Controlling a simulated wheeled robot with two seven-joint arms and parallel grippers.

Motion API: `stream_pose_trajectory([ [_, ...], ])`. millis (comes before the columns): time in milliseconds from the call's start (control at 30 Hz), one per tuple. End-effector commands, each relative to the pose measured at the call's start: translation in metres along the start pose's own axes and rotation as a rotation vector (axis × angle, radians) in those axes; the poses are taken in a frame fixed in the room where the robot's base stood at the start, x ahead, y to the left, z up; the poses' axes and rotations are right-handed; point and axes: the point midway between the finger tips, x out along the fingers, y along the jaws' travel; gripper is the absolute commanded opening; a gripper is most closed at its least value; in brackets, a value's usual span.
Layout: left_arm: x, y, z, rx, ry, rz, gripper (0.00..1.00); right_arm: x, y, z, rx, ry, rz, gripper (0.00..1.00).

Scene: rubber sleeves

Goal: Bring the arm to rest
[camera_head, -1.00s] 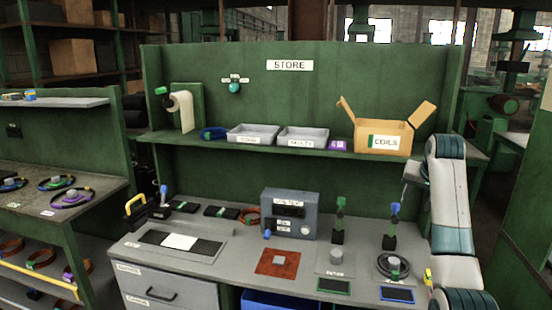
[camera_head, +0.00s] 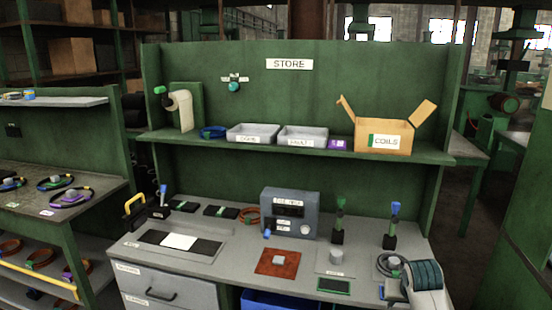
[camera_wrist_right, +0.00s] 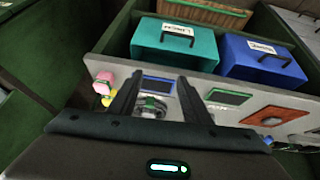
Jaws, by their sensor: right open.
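My right arm (camera_head: 425,285) shows low at the right of the head view, over the front right of the bench, partly covering the black coil (camera_head: 382,262). In the right wrist view my right gripper (camera_wrist_right: 160,98) has its two dark fingers spread apart with nothing held. The black coil with a grey piece (camera_wrist_right: 152,106) lies on the bench beyond and between the fingers. A blue-edged pad (camera_wrist_right: 158,85) is just past the fingertips. My left gripper is not in view.
The bench (camera_head: 210,255) carries a grey meter box (camera_head: 290,213), a red mat (camera_head: 278,262), a green-edged pad (camera_head: 334,286) and two upright tools. The shelf above holds grey trays and a carton (camera_head: 383,134). Teal (camera_wrist_right: 174,44) and blue (camera_wrist_right: 262,60) bins show in the wrist view.

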Motion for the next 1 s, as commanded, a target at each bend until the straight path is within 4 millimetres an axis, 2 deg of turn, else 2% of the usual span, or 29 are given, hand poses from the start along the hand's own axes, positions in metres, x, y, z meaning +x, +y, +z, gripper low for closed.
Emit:
stream_pose_trajectory([
  [33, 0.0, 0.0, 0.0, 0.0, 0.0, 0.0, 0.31, 0.007, -0.002, 0.028, -0.023, -0.013, 0.0, 0.44],
  [200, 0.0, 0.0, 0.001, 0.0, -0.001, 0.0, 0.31, 0.017, -0.009, 0.107, -0.098, -0.037, -0.011, 0.44],
  [333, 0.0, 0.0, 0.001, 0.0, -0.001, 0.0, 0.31, 0.016, -0.014, 0.169, -0.153, -0.059, -0.026, 0.44],
  [567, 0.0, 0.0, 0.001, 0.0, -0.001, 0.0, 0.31, -0.003, -0.02, 0.275, -0.239, -0.098, -0.066, 0.44],
  [700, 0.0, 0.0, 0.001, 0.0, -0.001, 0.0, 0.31, -0.025, -0.023, 0.334, -0.284, -0.121, -0.097, 0.44],
  [833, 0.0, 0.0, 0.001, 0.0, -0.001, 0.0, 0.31, -0.046, -0.024, 0.376, -0.315, -0.139, -0.125, 0.44],
  [1000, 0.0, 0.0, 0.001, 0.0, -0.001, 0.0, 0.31, -0.067, -0.025, 0.409, -0.338, -0.154, -0.149, 0.44],
])
